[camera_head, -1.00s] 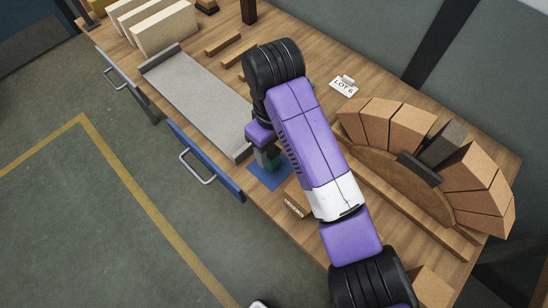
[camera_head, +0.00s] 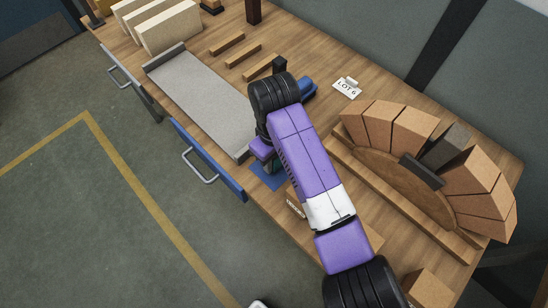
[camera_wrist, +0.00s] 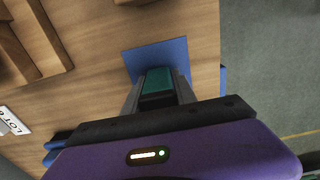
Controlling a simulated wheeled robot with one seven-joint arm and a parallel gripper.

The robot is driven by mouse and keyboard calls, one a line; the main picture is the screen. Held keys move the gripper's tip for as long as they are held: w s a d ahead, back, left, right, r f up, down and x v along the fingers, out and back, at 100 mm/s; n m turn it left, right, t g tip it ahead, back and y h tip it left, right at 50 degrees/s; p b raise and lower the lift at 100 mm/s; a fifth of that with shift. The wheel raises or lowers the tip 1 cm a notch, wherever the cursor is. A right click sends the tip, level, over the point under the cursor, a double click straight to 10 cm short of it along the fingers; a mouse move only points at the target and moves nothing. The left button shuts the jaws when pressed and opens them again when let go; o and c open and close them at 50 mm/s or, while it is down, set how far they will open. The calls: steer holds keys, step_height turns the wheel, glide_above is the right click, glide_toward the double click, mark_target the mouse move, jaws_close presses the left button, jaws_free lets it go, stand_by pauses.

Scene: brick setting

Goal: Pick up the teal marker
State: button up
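The teal marker (camera_wrist: 158,82) shows in the wrist view as a short block with a teal face and a dark near end. It is at a blue square mat (camera_wrist: 152,56) near the bench edge. My gripper (camera_wrist: 159,88) points down over the mat with one grey finger on each side of the marker. The fingers look open around it; any gaps are narrow and hard to make out. In the head view my arm hides most of the marker, and the blue mat (camera_head: 268,179) shows beside my gripper (camera_head: 270,166).
A grey tray (camera_head: 200,98) lies to the left on the wooden bench. A brick arch on a wooden form (camera_head: 400,180) stands at right. A small labelled block (camera_head: 296,203) is close to my arm. A LOT 6 card (camera_head: 347,89) lies behind. A blue drawer (camera_head: 207,162) stands open.

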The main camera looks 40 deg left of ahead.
jaws_close()
steer(key=shift+r, duration=0.2)
step_height(320, 180, up, 20)
steer(key=p, duration=0.5)
steer(key=shift+f+p, duration=0.15)
steer(key=shift+p, duration=0.25)
jaws_free()
steer(key=c, duration=0.4)
steer(key=shift+c, duration=0.2)
